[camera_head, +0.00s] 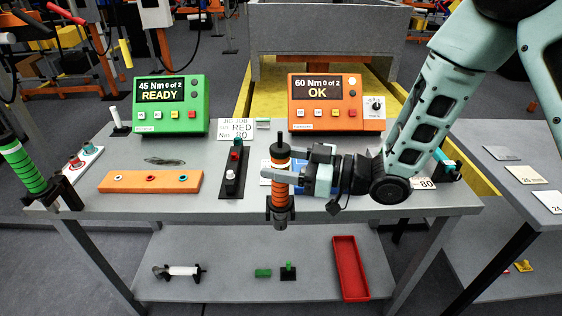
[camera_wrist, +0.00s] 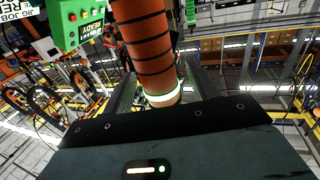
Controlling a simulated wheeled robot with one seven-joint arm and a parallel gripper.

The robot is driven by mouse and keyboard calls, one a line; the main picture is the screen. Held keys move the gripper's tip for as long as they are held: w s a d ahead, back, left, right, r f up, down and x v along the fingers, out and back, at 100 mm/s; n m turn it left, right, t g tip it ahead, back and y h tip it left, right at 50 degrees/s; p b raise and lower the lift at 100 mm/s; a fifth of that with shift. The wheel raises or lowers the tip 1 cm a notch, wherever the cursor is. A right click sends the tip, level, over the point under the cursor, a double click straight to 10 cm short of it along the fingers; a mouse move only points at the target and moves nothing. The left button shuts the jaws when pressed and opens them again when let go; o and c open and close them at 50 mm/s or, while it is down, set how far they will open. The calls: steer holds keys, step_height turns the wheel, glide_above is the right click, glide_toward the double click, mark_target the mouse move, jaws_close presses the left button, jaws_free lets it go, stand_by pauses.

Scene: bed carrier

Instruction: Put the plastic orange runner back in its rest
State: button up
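The plastic orange runner (camera_head: 281,152), orange with dark bands, stands about upright at the front edge of the workbench. Its lower end is at the dark rest (camera_head: 269,212) there; I cannot tell whether it is fully seated. My gripper (camera_head: 284,172) comes from the right, its fingers on either side of the runner's middle. In the wrist view the runner (camera_wrist: 148,40) runs between the fingers of my gripper (camera_wrist: 162,88), with a glowing ring near its end. Whether the fingers press on it is not clear.
A green runner (camera_head: 22,165) stands at the bench's left corner. A green box (camera_head: 172,118) reads READY, an orange box (camera_head: 337,116) reads OK. An orange strip (camera_head: 150,181) and a black stand (camera_head: 233,183) lie left of my gripper. A red tray (camera_head: 349,268) is below.

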steer(key=shift+d+f, duration=0.1)
steer(key=b+v, duration=0.3)
steer(key=v, duration=1.4)
steer(key=w+a+f+m+t+h, duration=0.2)
steer(key=w+a+f+m+h, duration=0.15)
steer(key=h, duration=0.55)
steer(key=s+a+r+m+g+h, duration=0.1)
steer(key=s+m+g+h, duration=0.2)
steer(key=s, duration=1.9)
steer(key=g+h, duration=0.4)
steer(key=shift+s+r+h, duration=0.3)
steer(key=shift+s+r, duration=0.1)
